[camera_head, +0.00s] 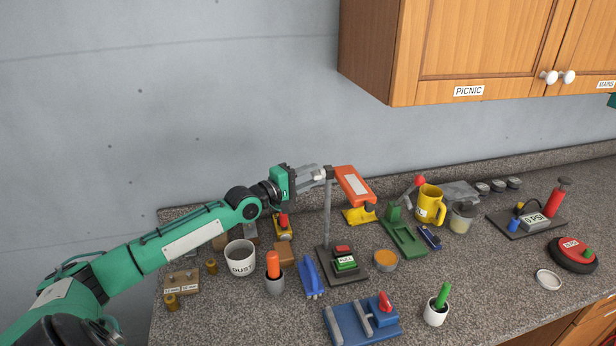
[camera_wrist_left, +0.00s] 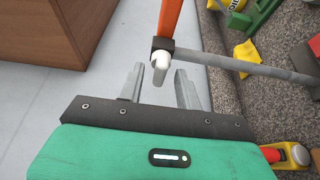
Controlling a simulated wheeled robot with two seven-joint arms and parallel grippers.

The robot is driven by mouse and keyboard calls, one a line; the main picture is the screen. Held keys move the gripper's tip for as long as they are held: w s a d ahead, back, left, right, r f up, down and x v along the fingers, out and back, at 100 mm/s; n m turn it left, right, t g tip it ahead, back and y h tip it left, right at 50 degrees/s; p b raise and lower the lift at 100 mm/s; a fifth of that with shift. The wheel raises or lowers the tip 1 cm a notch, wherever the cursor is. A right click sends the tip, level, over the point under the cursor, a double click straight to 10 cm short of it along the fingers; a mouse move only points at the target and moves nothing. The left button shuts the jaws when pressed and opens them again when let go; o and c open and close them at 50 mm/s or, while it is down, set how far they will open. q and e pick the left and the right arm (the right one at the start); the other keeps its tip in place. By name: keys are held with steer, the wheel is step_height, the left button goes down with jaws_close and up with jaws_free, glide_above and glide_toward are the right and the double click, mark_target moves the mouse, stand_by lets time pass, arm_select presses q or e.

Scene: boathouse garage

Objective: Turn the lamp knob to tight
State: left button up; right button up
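The lamp has an orange head (camera_head: 353,186), a grey post (camera_head: 327,215) and a dark base (camera_head: 342,266). Its white knob (camera_wrist_left: 161,62) sits on a black joint where post and head meet. My left gripper (camera_head: 316,173) is level with this joint, at its left in the head view. In the left wrist view my left gripper (camera_wrist_left: 158,84) has its two grey fingers apart, with the knob between their tips. I cannot tell whether a finger touches the knob. The lamp head (camera_wrist_left: 170,18) also shows there. My right gripper is in neither view.
The counter (camera_head: 450,290) holds many items: a DUST mug (camera_head: 240,262), a green press (camera_head: 404,235), a yellow mug (camera_head: 429,205) and a blue vise (camera_head: 362,321). A wooden wall cabinet (camera_head: 370,50) hangs above the lamp, to the right.

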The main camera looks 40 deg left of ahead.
arm_select(q)
steer(key=shift+c, duration=0.2)
jaws_close()
steer(key=shift+f, duration=0.1)
